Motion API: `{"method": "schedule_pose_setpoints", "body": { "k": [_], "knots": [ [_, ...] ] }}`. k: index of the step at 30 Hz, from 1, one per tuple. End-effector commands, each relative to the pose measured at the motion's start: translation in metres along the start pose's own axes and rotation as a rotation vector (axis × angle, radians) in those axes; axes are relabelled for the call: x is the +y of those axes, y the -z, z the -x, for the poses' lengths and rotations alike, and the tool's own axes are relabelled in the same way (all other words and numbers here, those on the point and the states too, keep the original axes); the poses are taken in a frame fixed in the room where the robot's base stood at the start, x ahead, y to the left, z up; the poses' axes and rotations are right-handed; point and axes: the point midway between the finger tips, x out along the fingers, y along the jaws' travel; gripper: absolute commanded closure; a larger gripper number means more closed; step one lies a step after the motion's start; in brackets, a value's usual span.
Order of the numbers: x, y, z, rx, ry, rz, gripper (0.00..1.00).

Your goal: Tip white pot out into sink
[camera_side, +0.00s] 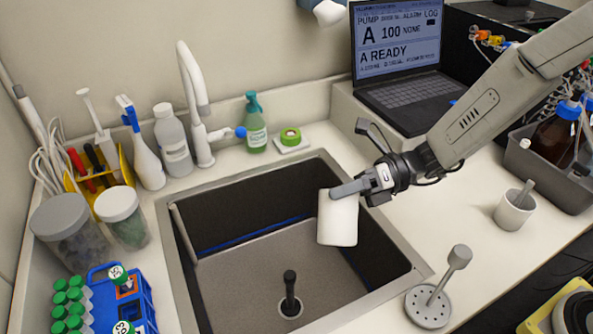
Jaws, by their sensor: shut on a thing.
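The white pot (338,220) is held in my gripper (350,188), which is shut on it. The pot hangs over the right part of the sink (178,255), near the right inner wall, and looks close to upright with a slight tilt. Its inside is not visible, so I cannot tell what it holds. The sink is a rectangular basin with dark walls and a grey floor. A black upright stopper or drain piece (290,292) stands in it.
A mortar with pestle (513,212) and a round perforated stand (430,307) are on the right counter. Jars, bottles and a blue rack (125,305) crowd the left.

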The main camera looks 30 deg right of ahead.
Motion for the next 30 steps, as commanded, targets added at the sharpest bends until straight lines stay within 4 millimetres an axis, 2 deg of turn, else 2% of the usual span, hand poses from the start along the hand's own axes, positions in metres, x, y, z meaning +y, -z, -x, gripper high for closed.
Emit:
{"method": "schedule_pose_setpoints", "body": {
  "k": [8,24,30],
  "knots": [
    [0.001,0.004,-0.002,0.003,0.006,0.017,0.74],
    [0.003,0.027,-0.012,0.019,0.059,0.143,0.74],
    [0.003,0.030,-0.013,0.020,0.067,0.162,0.74]
  ]
}}
